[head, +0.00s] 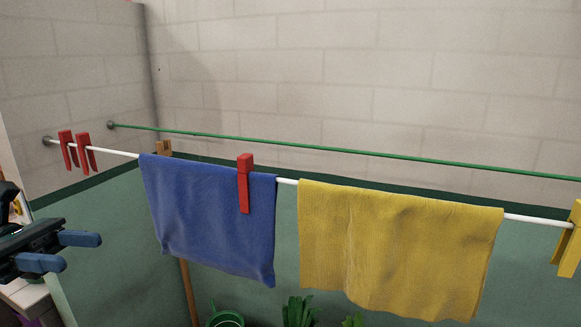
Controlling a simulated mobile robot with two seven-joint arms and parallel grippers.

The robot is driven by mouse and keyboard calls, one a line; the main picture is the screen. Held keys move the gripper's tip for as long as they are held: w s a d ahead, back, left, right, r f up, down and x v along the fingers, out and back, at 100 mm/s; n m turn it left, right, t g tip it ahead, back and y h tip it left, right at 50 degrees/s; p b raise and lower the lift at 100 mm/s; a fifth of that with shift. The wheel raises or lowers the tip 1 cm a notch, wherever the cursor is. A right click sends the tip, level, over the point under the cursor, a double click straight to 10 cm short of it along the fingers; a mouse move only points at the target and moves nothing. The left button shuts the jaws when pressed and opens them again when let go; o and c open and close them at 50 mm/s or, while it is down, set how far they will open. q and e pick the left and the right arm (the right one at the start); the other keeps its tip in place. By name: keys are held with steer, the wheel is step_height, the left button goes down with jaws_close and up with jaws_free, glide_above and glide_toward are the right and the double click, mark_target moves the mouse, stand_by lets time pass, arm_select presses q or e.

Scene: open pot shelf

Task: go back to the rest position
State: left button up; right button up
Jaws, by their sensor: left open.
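My left gripper (70,251) is at the left edge of the head view, with its two blue fingers apart and nothing between them. It is to the left of a blue cloth (205,215), apart from it, and lower than the white line (115,152). My right gripper is not in view.
The blue cloth hangs over the white line with a red clothespin (244,183) on it. A yellow cloth (400,245) hangs to its right. Two red pins (76,150) and a yellow pin (569,240) are on the line. A green line (350,152) runs behind. Plants (299,312) stand below.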

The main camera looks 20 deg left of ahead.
arm_select(q)
steer(key=w+d+f+n+t+y, duration=0.3)
steer(key=w+f+n+t+y, duration=0.15)
steer(key=f+n, duration=0.5)
steer(key=w+d+f+n+t+y, duration=0.35)
steer(key=f+n+t, duration=0.25)
steer(key=n, duration=0.7)
steer(key=w+d+f+n+t+y, duration=0.4)
steer(key=f+n, duration=0.3)
steer(key=n, duration=0.5)
steer(key=s+d+f+n+g+y, duration=0.2)
steer(key=s+d+f+n+g, duration=0.2)
steer(key=s+f, duration=0.4)
steer(key=s+d+f+n+g+y, duration=0.1)
steer(key=s+d+f+n+g, duration=0.4)
steer(key=f, duration=0.5)
steer(key=d+r+n+t+p, duration=0.1)
steer(key=d+n+t, duration=0.1)
steer(key=d+n, duration=0.2)
steer(key=shift+w+d+r, duration=0.25)
steer(key=shift+d, duration=1.45)
